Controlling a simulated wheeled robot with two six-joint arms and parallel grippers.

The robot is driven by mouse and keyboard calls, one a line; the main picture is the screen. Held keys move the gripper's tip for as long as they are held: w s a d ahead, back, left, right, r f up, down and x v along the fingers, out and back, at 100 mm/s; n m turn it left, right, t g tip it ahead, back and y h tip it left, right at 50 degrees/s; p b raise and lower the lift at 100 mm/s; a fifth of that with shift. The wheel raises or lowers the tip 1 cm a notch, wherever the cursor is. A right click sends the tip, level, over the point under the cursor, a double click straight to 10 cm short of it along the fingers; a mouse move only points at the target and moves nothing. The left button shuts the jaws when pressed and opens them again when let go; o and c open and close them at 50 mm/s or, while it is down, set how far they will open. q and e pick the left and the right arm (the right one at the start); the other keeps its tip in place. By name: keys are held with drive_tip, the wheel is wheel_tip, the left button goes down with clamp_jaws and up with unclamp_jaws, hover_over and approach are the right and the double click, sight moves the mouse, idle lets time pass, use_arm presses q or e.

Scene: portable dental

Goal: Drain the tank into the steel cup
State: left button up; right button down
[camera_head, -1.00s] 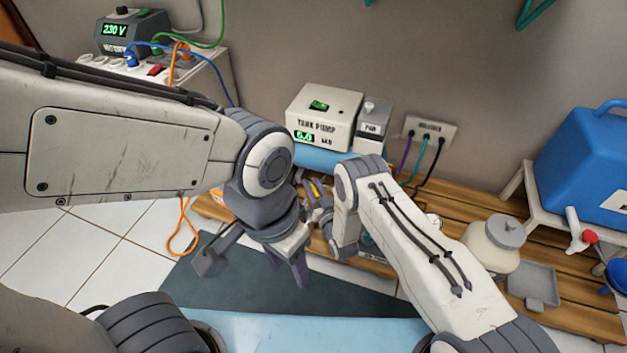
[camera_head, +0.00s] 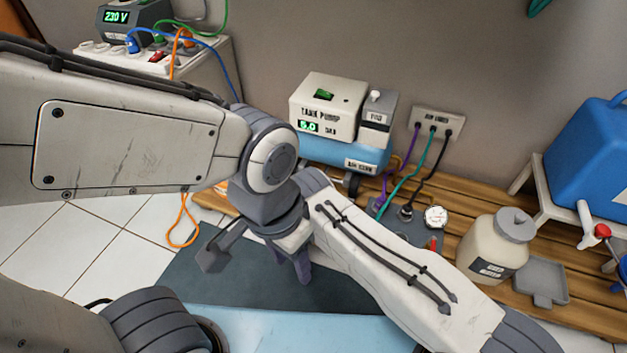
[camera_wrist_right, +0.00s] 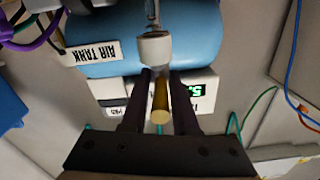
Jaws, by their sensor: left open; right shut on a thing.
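The blue air tank (camera_head: 330,152) lies under the tank pump box (camera_head: 328,107) at the back of the wooden bench. It also shows in the right wrist view (camera_wrist_right: 195,35). My right gripper (camera_wrist_right: 159,95) is shut on a brass-coloured rod (camera_wrist_right: 160,97) below a whitish collar (camera_wrist_right: 155,48), in front of the tank in that view. I cannot make out a steel cup.
A panel with a gauge (camera_head: 435,217) and hoses sits right of the tank. A cream jar (camera_head: 490,250), grey tray (camera_head: 541,281) and blue container with a spigot (camera_head: 590,160) stand farther right. A power strip (camera_head: 140,62) is at back left. The dark mat (camera_head: 215,285) is mostly clear.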

use_arm(q)
drive_tip(key=shift+f, duration=0.2)
use_arm(e)
drive_tip(key=shift+w+a+h, duration=0.15)
drive_tip(key=shift+w+h, duration=0.05)
drive_tip(key=shift+h, duration=0.1)
drive_tip(key=c, duration=0.8)
unclamp_jaws()
drive_tip(key=shift+s, duration=0.15)
